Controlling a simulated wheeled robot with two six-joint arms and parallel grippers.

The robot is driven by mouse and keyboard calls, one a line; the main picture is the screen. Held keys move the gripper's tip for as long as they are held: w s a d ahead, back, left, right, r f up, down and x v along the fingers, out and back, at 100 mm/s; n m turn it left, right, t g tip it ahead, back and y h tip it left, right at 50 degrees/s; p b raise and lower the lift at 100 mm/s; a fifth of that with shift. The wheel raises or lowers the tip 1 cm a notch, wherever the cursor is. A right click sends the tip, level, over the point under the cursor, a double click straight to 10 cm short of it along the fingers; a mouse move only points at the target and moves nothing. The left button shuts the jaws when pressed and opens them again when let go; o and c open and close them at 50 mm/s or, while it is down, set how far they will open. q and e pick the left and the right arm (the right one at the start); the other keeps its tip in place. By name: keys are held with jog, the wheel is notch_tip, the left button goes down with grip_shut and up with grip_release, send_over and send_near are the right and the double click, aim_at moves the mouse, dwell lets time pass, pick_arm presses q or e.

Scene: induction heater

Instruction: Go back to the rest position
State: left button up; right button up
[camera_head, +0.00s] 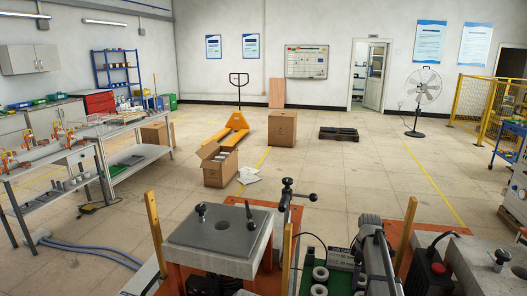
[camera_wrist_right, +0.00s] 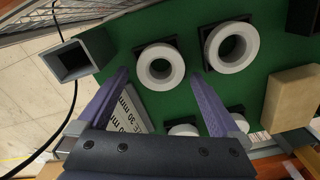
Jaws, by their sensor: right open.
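My right gripper (camera_wrist_right: 158,76) is open, with its two purple fingers apart and nothing between them touching. It hangs over a green board (camera_wrist_right: 120,35). A white ring (camera_wrist_right: 145,72) on a black square base lies in line with the gap between the fingertips, and another white ring (camera_wrist_right: 212,46) lies right of it. Two more rings are partly hidden by the gripper. A printed sign (camera_wrist_right: 128,112) shows beside the left finger. In the head view the green board (camera_head: 309,284) and the white rings (camera_head: 320,273) show at the bottom. My left gripper is not seen.
A grey slab (camera_head: 200,232) with knobs stands left of the board. A black-handled lever (camera_head: 287,196) stands behind it. Another machine (camera_head: 480,262) is at the right. In the wrist view a square tube (camera_wrist_right: 75,60) and a tan block (camera_wrist_right: 291,98) flank the rings.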

notch_tip(320, 180, up, 2)
jog(key=p, duration=0.2)
jog(key=shift+p, duration=0.3)
notch_tip(320, 180, up, 7)
jog(key=s+a+p, duration=0.1)
jog(key=a+p, duration=0.1)
jog(key=p, duration=0.5)
jog(key=shift+s+a, duration=0.35)
